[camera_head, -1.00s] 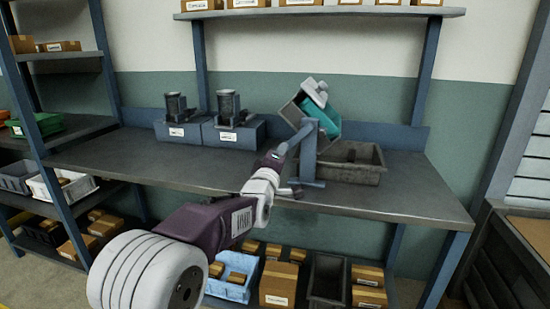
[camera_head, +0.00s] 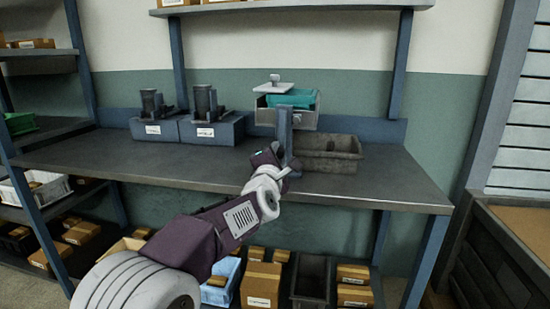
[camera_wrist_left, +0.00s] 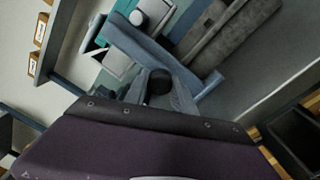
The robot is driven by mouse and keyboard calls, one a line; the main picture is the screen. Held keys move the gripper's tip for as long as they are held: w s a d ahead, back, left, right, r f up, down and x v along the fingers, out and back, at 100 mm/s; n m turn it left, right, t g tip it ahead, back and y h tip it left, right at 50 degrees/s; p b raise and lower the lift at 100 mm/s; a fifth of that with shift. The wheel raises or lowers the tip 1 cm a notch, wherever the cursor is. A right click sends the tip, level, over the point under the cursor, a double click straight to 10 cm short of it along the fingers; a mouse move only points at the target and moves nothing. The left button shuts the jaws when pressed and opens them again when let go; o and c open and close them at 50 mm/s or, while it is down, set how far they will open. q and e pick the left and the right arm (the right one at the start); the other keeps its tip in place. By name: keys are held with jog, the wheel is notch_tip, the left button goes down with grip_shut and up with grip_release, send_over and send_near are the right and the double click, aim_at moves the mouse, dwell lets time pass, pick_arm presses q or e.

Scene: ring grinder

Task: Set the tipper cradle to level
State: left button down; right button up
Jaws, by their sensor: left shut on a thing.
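The tipper cradle (camera_head: 267,116) is a grey open box with a teal piece (camera_head: 292,98) inside. It sits on a blue-grey post (camera_head: 284,132) and looks about level in the head view. My left gripper (camera_head: 282,168) is low beside the post, in front of the cradle. In the left wrist view its fingers (camera_wrist_left: 160,90) are shut on a dark round knob (camera_wrist_left: 160,82), near the blue-grey stand. The rest of the lever is mostly hidden by the gripper. My right gripper is in neither view.
A dark grey bin (camera_head: 338,167) stands right of the post. Two blue-grey blocks with dark cylinders, a left one (camera_head: 153,132) and a right one (camera_head: 226,130), stand to the left. The right end of the bench (camera_head: 400,190) is clear.

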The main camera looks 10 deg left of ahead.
pick_arm(q)
jog(key=shift+d+r+n, duration=0.1)
jog(key=shift+d+n, duration=0.05)
jog(key=shift+n, duration=0.15)
jog(key=c, duration=1.1)
grip_release()
jog(key=shift+d, duration=0.1)
jog(key=s, duration=0.9)
jog(key=shift+f, duration=0.25)
